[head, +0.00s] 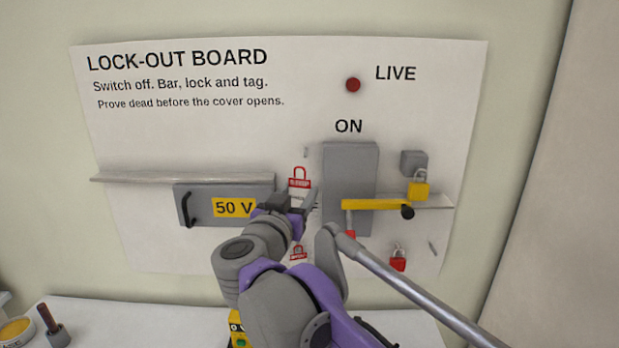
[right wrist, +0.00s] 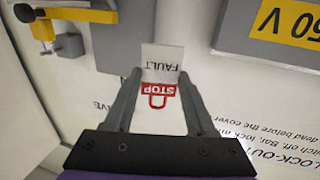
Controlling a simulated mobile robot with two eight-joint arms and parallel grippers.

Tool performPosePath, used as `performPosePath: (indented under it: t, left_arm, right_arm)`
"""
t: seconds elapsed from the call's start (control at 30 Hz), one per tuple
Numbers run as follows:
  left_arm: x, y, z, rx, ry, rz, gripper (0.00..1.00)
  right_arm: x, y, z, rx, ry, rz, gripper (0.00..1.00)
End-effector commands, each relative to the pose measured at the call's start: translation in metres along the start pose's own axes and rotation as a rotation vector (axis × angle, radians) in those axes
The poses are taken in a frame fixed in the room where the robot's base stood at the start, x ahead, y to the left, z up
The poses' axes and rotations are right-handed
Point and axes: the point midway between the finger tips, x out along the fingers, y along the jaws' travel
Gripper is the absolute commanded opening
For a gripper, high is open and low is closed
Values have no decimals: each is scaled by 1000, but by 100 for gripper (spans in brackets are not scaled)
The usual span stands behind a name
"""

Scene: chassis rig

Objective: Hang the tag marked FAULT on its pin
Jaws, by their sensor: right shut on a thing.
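My right gripper (head: 312,201) is in front of the lock-out board (head: 150,140), between the 50 V cover (head: 189,207) and the switch (head: 350,165). In the right wrist view its fingers (right wrist: 160,76) are shut on a small pale tag marked FAULT (right wrist: 160,58), which appears upside down there. A red STOP padlock sign (head: 300,183) shows just above the gripper; a STOP sign also shows between the fingers in the right wrist view (right wrist: 158,90). I cannot clearly tell the tag's pin. My left gripper is not in view.
A yellow bar (head: 375,205) crosses the switch, with a yellow padlock (head: 419,190) at its right. A red padlock (head: 398,262) is lower right. A grey ledge (head: 140,178) runs above the cover. A long grey rod (head: 410,285) crosses the lower right.

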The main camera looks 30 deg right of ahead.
Motion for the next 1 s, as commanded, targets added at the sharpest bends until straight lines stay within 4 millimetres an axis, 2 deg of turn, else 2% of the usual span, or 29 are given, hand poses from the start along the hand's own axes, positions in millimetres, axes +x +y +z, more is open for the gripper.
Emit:
performPosePath:
  t: [0.1,0.27,1.0]
  left_arm:
    - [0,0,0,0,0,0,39]
    - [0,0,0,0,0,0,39]
    - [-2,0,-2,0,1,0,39]
  right_arm:
    - [-3,8,-9,0,-2,12,4]
    - [-1,9,-11,-1,-3,16,4]
    - [41,-2,-7,-1,-2,15,4]
